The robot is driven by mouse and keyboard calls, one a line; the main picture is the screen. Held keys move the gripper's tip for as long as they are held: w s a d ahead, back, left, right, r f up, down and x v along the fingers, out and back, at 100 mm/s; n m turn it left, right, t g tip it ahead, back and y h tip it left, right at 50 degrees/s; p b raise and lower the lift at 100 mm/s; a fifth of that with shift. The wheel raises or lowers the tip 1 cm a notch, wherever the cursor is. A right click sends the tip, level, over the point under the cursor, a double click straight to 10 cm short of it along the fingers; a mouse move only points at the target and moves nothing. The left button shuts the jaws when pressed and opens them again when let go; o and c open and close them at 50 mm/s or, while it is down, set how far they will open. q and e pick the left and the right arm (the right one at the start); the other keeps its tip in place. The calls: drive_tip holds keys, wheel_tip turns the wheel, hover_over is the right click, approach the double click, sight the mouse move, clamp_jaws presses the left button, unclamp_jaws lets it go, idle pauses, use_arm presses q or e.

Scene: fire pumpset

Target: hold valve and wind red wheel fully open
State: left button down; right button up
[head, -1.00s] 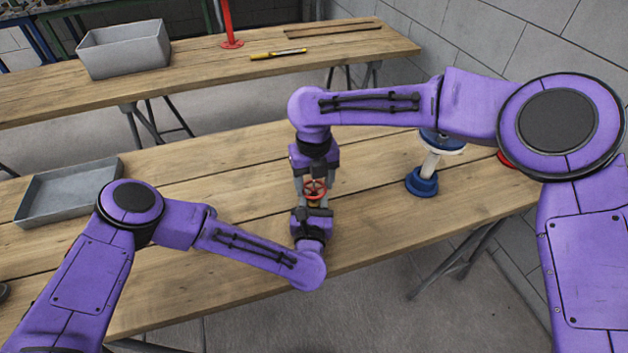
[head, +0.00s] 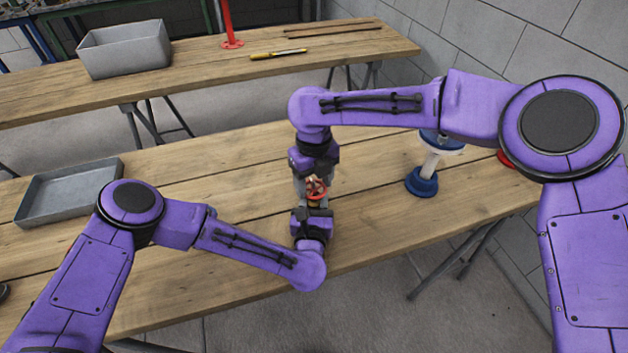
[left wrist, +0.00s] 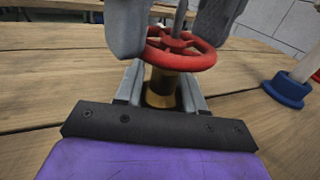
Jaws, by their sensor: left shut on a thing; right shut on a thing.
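The valve has a brass body (left wrist: 160,92) and a red wheel (left wrist: 190,58) on top, and it stands upright in the left wrist view. In the head view the red wheel (head: 317,196) is small and partly hidden by gripper fingers. My left gripper (head: 314,205) is shut on the brass body, below the wheel, with its fingers (left wrist: 160,98) on either side. My right gripper (head: 314,183) reaches in from the far side and is shut on the red wheel. One of its fingers covers the wheel's left rim in the left wrist view.
A blue-and-white spool-shaped part (head: 422,182) stands to the right, with a red item (head: 505,160) beyond it. A grey tray (head: 68,190) lies at the left. The rear table (head: 205,82) holds a grey bin (head: 124,48) and a yellow tool (head: 278,54).

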use_arm(q)
drive_tip(key=shift+s, duration=0.1)
use_arm(e)
drive_tip(key=o, duration=1.1)
drive_tip(key=shift+c, duration=0.2)
use_arm(q)
drive_tip(key=c, duration=0.6)
unclamp_jaws()
use_arm(e)
wheel_tip(320, 180, up, 12)
